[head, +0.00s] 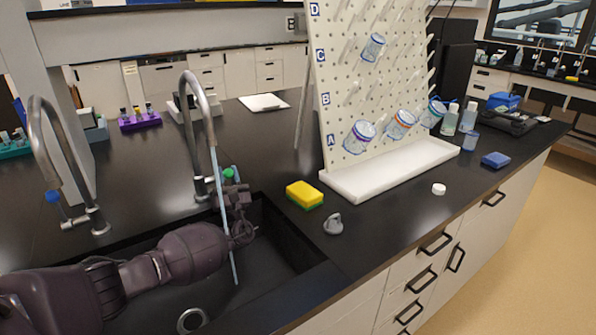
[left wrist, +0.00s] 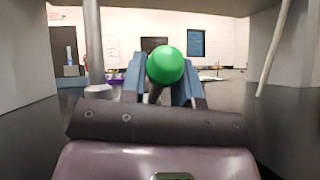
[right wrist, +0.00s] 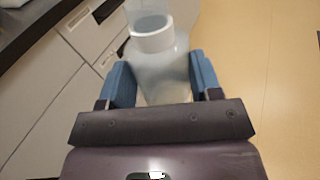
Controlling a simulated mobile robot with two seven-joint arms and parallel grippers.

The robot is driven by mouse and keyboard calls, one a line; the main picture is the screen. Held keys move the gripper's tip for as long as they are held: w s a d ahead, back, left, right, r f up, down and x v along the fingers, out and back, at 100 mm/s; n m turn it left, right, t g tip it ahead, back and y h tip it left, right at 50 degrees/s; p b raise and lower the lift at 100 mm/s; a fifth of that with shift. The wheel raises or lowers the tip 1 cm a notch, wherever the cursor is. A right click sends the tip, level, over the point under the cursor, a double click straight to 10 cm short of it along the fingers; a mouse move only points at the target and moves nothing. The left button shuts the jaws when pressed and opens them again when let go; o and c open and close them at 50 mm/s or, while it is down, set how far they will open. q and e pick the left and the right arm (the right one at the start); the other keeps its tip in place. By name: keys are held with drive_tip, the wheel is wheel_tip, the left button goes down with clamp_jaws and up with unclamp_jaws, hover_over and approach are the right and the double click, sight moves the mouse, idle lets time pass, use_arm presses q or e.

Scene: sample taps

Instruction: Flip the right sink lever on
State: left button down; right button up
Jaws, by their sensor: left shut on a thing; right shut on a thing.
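The right sink tap (head: 190,120) is a tall curved metal spout at the back of the sink. Its lever ends in a green knob (head: 229,173). My left gripper (head: 230,183) is at this lever, and in the left wrist view the green knob (left wrist: 165,65) sits between its fingers, which are shut on it. A thin pale blue streak (head: 222,205), like water, runs from the spout down into the sink (head: 270,262). My right gripper (right wrist: 160,80) is shut on a translucent bottle (right wrist: 160,70) with a white collar, seen only in the right wrist view.
A left tap (head: 45,150) with a blue knob (head: 53,196) stands beside it. A yellow and green sponge (head: 305,194) and a grey stopper-like piece (head: 333,225) lie right of the sink. A pegboard drying rack (head: 340,90) holds several vessels.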

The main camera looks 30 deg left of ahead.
use_arm(q)
drive_tip(key=c, duration=0.9)
unclamp_jaws()
drive_tip(key=shift+o, duration=0.2)
drive_tip(key=shift+d+f, duration=0.1)
drive_tip(key=v, duration=1.2)
drive_tip(key=shift+b, duration=0.4)
